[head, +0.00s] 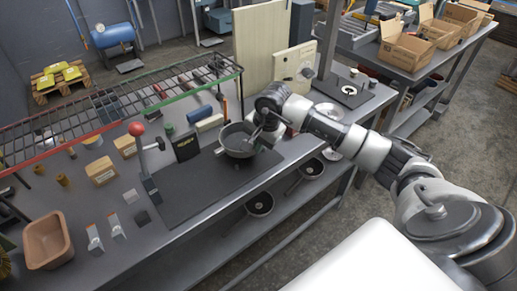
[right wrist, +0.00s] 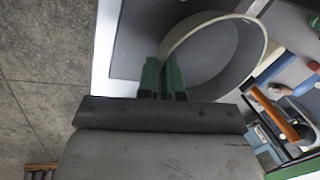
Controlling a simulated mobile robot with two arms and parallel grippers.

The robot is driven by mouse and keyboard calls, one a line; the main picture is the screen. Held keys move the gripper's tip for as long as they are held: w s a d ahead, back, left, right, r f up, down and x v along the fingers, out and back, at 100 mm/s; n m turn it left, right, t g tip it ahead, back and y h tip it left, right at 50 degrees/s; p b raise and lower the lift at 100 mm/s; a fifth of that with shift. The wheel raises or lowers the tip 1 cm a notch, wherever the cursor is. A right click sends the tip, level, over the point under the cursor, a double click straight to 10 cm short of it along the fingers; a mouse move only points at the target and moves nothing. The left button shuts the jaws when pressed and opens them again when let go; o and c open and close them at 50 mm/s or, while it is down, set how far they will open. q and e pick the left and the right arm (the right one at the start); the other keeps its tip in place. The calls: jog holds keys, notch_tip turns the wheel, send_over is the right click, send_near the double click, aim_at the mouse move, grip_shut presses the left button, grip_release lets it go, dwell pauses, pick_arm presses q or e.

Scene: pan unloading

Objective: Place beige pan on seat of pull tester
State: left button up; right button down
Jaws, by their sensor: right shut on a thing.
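A round grey-beige pan (head: 236,141) is over the dark mat (head: 182,190) on the workbench; whether it touches the mat is not clear. My right gripper (head: 262,133) reaches it from the right. In the right wrist view, the green fingers of my right gripper (right wrist: 163,78) are shut on the rim of the pan (right wrist: 212,58), which looks empty. A beige upright unit (head: 294,66) with a dark dial stands at the bench's far right end. Beside it is a dark base with a pale ring (head: 348,90), possibly the pull tester's seat. My left gripper is not in view.
A red-knobbed lever (head: 137,130) and a black box (head: 186,147) stand left of the pan. A wire rack (head: 120,108) runs behind. A brown bin (head: 47,238) sits at the left. Dark round pans (head: 260,204) lie on the lower shelf.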

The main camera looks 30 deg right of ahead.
aim_at(256, 160)
notch_tip(256, 160, down, 2)
jog(key=shift+f+p, duration=0.2)
jog(key=shift+p, duration=0.25)
jog(key=shift+f, duration=0.35)
jog(key=c, duration=1.3)
grip_release()
jog(key=b+v, duration=0.2)
jog(key=v, duration=1)
jog(key=shift+s, duration=0.1)
